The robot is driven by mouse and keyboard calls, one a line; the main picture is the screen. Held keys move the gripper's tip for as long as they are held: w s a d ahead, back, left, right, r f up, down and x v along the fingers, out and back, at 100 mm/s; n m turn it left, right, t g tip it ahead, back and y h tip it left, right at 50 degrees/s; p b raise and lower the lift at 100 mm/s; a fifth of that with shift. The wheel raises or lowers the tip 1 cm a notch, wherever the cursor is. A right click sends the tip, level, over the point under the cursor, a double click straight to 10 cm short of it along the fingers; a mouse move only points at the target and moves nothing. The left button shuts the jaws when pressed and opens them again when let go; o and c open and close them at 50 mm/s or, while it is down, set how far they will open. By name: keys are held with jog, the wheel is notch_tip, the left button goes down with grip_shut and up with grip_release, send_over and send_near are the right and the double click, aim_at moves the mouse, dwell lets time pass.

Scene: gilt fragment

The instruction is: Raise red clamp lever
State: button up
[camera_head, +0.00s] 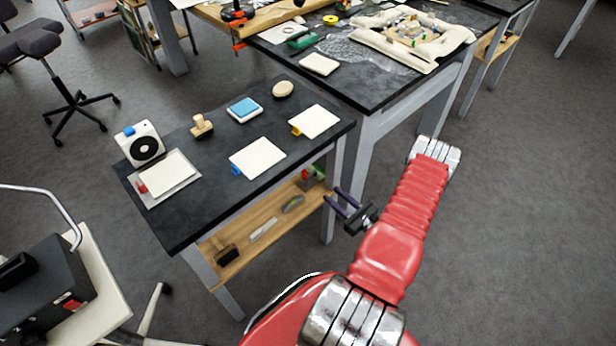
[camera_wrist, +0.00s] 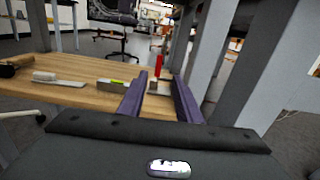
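A small grey device (camera_wrist: 158,88) with a red lever (camera_wrist: 158,66) stands on the wooden lower shelf. In the wrist view the lever looks upright and shows between my finger tips, beyond them. In the head view a red and green item (camera_head: 310,178) sits at the right end of the same shelf, partly under the tabletop; it looks like the same device. My gripper (camera_wrist: 159,76) is open and empty, its two purple fingers apart. In the head view my gripper (camera_head: 341,202) is at the shelf's right end, by the table leg. I see no contact with the lever.
The wooden shelf (camera_head: 250,238) also holds a green-grey tool (camera_head: 293,203), a pale brush-like item (camera_head: 263,229) and a dark block (camera_head: 226,254). The dark tabletop (camera_head: 215,170) overhangs the shelf. Grey table legs (camera_wrist: 204,60) stand close to the right of my fingers. Floor at right is clear.

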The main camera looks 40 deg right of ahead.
aim_at(306, 173)
jog(key=w, duration=1.3)
jog(key=shift+w+a, duration=0.2)
jog(key=shift+w, duration=0.2)
jog(key=shift+c, duration=0.5)
grip_shut()
